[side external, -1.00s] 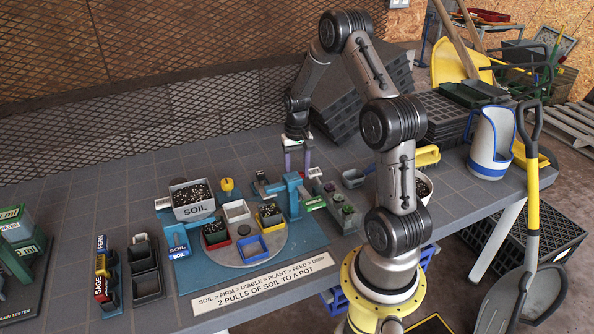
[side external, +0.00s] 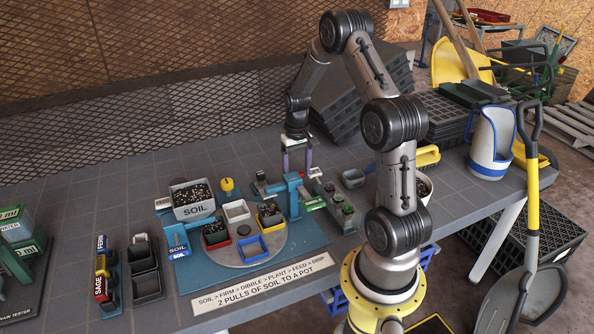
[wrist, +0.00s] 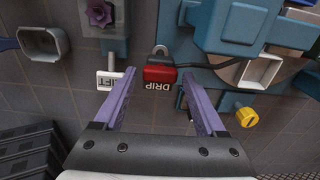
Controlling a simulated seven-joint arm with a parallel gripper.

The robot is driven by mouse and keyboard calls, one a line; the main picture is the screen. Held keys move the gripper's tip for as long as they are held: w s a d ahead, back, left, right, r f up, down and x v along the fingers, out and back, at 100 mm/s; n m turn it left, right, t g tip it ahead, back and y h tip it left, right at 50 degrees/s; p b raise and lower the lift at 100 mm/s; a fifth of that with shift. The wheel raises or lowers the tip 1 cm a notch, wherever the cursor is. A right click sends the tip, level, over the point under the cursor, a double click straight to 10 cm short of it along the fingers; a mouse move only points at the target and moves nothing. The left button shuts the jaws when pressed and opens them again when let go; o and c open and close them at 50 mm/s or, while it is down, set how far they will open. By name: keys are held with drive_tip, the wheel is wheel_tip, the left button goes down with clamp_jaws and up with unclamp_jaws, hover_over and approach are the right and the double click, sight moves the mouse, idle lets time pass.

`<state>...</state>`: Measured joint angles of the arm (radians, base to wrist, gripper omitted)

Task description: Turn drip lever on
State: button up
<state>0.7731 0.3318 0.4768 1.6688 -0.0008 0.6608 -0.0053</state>
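The drip lever's red block, marked DRIP (wrist: 160,76), shows in the wrist view ahead of my fingers, with a round metal part just behind it. In the side external view, a small dark piece that seems to be the drip unit (side external: 262,183) sits left of my gripper. My gripper (side external: 297,170) points down over the back of the work board. In the wrist view my gripper (wrist: 157,82) is open, its two purple fingers apart and nothing held between them. The red block appears between the fingertips. I cannot tell their height above it, or whether they touch it.
A white LIFT tag (wrist: 108,81) lies close by the left finger. A blue post and arm (side external: 292,190) stand near the gripper. A yellow knob (wrist: 246,117) is to the right in the wrist view. A soil bin (side external: 195,211) and turntable (side external: 275,252) occupy the board.

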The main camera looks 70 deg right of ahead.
drive_tip(key=shift+o, duration=0.6)
drive_tip(key=shift+f, duration=0.1)
wheel_tip(320, 180, up, 14)
idle(0.4)
